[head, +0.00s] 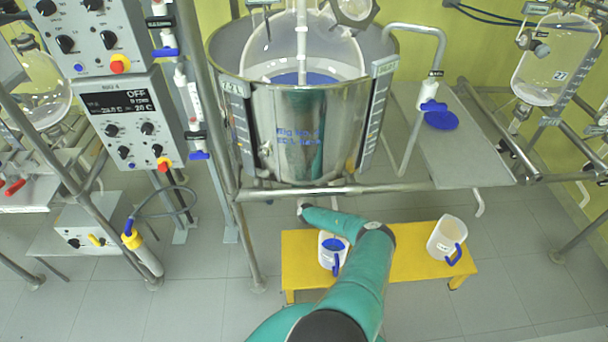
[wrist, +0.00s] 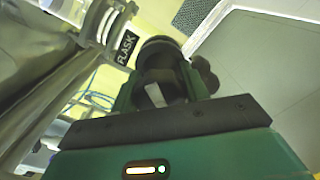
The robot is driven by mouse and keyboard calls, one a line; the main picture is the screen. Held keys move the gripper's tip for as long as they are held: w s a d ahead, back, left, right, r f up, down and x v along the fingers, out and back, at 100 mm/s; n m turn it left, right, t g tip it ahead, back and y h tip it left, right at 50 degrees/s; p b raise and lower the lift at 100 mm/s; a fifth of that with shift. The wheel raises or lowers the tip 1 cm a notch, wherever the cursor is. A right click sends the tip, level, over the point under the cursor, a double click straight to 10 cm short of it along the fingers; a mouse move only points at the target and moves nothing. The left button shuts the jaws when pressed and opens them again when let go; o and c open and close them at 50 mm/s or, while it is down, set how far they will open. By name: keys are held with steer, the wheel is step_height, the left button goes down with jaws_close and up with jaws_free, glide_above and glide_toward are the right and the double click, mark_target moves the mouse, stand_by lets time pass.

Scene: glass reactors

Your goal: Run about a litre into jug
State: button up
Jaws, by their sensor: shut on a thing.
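The jug (head: 327,262) is white with a blue handle and stands on the yellow bench below the big steel-jacketed vessel (head: 300,150). Blue liquid (head: 334,244) shows inside the jug, and blue liquid also shows in the vessel. My arm passes in front of the jug. My gripper (head: 305,209) reaches in under the vessel's bottom, mostly hidden there. In the wrist view my gripper (wrist: 165,88) is shut on a dark knob-like part, apparently a valve handle, beside a pipe labelled FLASK (wrist: 125,47). The outlet and any stream are hidden.
A second white jug (head: 443,236) with a blue handle stands at the right end of the yellow bench (head: 410,265). A steel frame rail (head: 380,190) crosses above the bench. Control boxes (head: 128,115) stand at the left. The floor in front is clear.

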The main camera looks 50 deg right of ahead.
steer(key=shift+f+m, duration=0.1)
steer(key=shift+m, duration=4.9)
steer(key=o, duration=1)
steer(key=v, duration=1.3)
steer(key=shift+s+a, duration=0.3)
